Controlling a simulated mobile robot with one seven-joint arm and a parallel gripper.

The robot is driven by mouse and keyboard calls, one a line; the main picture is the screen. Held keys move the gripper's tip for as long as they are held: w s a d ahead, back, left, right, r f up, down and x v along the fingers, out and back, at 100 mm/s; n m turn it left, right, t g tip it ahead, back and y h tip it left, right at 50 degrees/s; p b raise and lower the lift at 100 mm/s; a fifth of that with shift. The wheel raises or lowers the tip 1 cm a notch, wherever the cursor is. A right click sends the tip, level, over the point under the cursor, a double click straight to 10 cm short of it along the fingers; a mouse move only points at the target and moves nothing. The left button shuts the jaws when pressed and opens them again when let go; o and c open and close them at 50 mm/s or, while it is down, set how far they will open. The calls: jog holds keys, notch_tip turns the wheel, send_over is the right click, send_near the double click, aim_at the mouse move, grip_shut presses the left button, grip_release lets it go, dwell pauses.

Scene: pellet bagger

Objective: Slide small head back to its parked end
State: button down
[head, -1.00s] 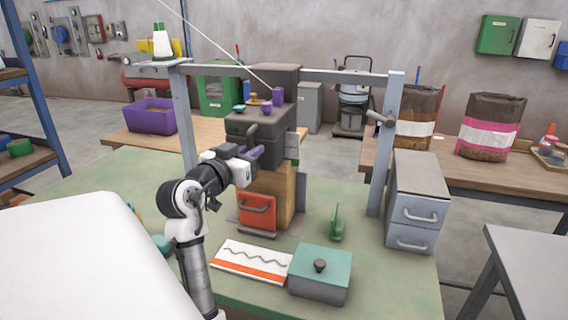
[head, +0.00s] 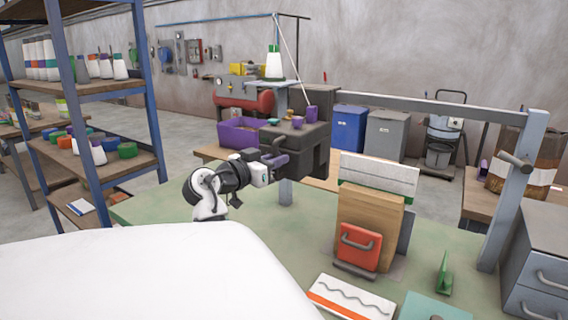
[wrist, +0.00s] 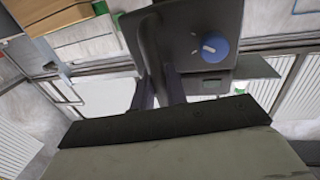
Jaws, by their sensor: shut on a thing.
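The small head (head: 310,145) is a dark grey box hanging on the grey overhead rail (head: 430,105), at the rail's left end by the left post (head: 285,190). My gripper (head: 277,162) reaches in from the left and is shut on the head's handle. In the wrist view the dark handle (wrist: 150,45) runs between the fingers (wrist: 160,90), and the head (wrist: 195,30) shows with a blue knob (wrist: 215,44). The exact gap between head and post is hidden.
A white panel with a green stripe (head: 378,180) stands upright behind a wooden block (head: 368,215) with a red handled plate (head: 358,245). A green bracket (head: 444,275) and grey drawers (head: 540,260) stand to the right. Shelves (head: 90,90) stand at left.

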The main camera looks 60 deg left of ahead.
jog(key=shift+s+a, duration=0.35)
jog(key=shift+a, duration=0.2)
jog(key=c, duration=1.5)
grip_release()
jog(key=b+v, duration=0.3)
jog(key=v, duration=1)
jog(key=shift+s+d+b, duration=0.2)
jog(key=shift+s+b, duration=0.1)
jog(key=shift+s, duration=0.05)
